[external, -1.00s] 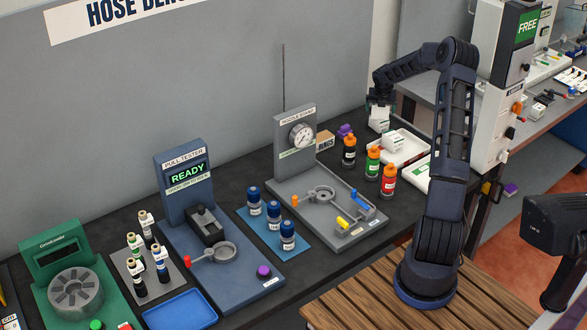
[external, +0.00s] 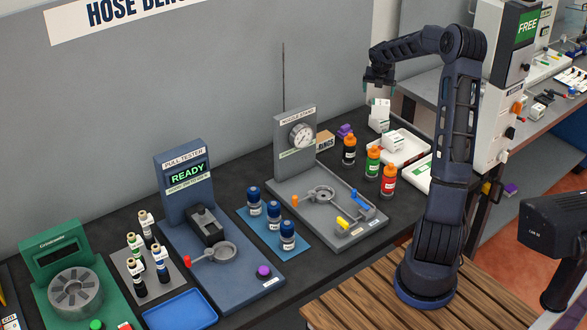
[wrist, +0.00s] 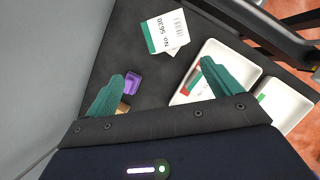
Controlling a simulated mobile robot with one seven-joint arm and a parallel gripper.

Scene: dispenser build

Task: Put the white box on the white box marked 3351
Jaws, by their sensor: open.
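Two white boxes are stacked at the back of the dark bench. The upper white box (external: 381,105) sits on the lower white box (external: 379,125), a little turned against it. In the wrist view the upper box (wrist: 163,33) shows a label reading No 5630 with a green strip; a corner of the lower box (wrist: 180,47) sticks out beneath it. No 3351 mark is legible. My gripper (external: 379,83) is above the stack, apart from it. In the wrist view my gripper (wrist: 158,85) has its teal fingers spread with nothing between them.
A white tray (external: 412,158) right of the stack holds another white box (external: 393,143). Black, green and red orange-capped bottles (external: 373,162) stand in front. A purple item (external: 344,131) and a small cardboard box (external: 325,140) lie left of the stack.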

